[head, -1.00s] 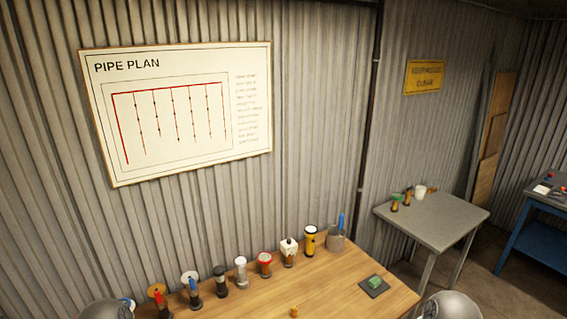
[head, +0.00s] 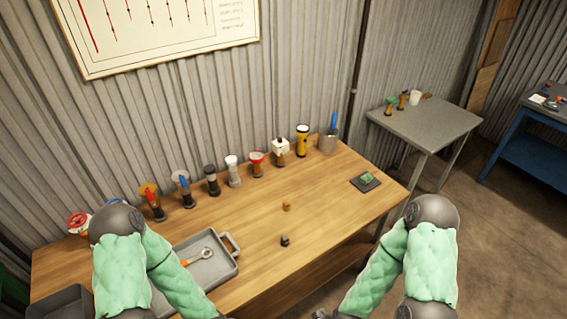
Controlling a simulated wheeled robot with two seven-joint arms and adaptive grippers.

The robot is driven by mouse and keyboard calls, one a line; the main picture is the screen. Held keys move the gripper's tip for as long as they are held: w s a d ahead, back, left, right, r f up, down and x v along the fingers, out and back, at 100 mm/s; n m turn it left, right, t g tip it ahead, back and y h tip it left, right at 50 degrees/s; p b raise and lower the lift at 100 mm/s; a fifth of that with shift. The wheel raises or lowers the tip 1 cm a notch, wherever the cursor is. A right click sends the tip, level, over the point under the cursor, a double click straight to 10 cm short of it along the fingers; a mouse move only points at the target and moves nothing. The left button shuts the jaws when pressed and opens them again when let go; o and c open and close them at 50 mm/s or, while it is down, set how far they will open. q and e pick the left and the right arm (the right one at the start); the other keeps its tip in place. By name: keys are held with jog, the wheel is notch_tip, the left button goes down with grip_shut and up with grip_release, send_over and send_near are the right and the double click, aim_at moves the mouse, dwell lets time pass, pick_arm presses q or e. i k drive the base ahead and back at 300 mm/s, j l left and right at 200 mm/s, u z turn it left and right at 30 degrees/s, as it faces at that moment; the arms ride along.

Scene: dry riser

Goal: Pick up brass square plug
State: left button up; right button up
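A small brass-coloured piece (head: 287,206), which looks like the brass square plug, lies on the wooden workbench (head: 330,205) right of its middle. It is too small for me to make out its exact shape. A small dark grey fitting (head: 285,240) lies nearer to me on the same bench, apart from it. My two green-sleeved arms reach in at the lower left and lower right. Both run out of the bottom edge, so my grippers are not visible.
A grey tray (head: 228,268) holding an orange-handled wrench (head: 198,257) lies at front left. Several torches and tools line the back, including a yellow torch (head: 302,140) and a metal cup (head: 328,142). A green block (head: 366,177) sits on a dark pad at right. The bench middle is mostly clear.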

aim_at(286, 207)
jog(key=u, duration=1.05)
jog(key=l+u, duration=0.4)
jog(key=k+l+u, duration=0.1)
jog(key=l+u, duration=0.3)
jog(key=k+l+u, duration=0.15)
jog(key=l+u, duration=0.25)
jog(key=l, duration=0.15)
jog(key=k+l+u, duration=0.2)
jog(key=l+u, duration=0.2)
